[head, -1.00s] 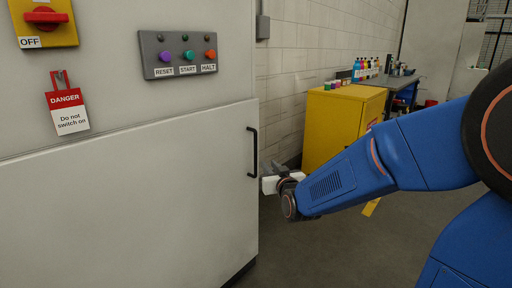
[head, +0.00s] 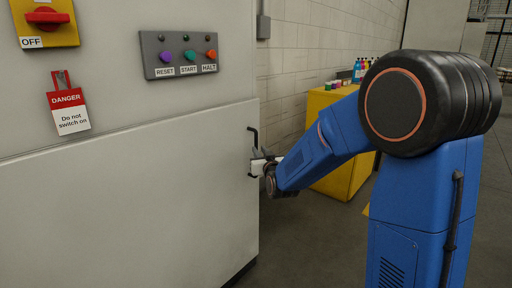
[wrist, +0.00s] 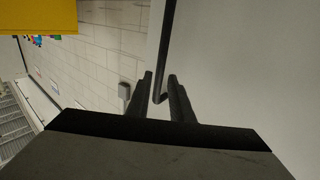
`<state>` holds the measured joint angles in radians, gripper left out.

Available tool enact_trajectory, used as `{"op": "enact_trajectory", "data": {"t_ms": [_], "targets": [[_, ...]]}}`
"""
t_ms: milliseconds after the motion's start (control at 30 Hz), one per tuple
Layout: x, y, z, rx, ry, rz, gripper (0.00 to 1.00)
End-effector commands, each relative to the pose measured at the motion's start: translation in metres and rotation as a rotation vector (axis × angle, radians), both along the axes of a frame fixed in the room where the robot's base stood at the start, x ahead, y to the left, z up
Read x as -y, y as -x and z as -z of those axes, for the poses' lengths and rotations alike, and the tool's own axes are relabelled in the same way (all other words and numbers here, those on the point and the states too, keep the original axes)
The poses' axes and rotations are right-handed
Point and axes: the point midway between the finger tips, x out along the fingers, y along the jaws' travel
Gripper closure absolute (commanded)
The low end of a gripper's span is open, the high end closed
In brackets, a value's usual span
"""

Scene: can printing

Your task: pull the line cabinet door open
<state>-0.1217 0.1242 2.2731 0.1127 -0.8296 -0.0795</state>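The line cabinet door (head: 130,210) is the large pale grey lower panel in the head view, and it looks closed. Its black upright bar handle (head: 253,138) is at the door's right edge. My gripper (head: 254,168) is at the lower part of the handle, and the arm hides some of it. In the wrist view the handle (wrist: 167,45) runs down between the two dark fingers of my gripper (wrist: 159,78). The fingers stand apart on either side of the bar; I cannot tell whether either touches it.
Above the door are a button panel (head: 179,52), a yellow switch plate with a red knob (head: 46,20) and a red danger tag (head: 68,104). A yellow cabinet (head: 343,180) stands behind my arm. The block wall (head: 303,60) is at the back. Grey floor lies to the right.

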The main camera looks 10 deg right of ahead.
Motion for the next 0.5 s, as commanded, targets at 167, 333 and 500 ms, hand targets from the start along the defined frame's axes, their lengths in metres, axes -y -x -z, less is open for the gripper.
{"op": "enact_trajectory", "data": {"t_ms": [167,333,500], "targets": [[-0.001,-0.03,0.001,-0.001,0.0,0.0,0.8],[-0.002,-0.05,0.0,0.0,0.0,-0.001,0.8],[-0.003,-0.059,0.0,0.0,0.0,-0.001,0.8]]}}
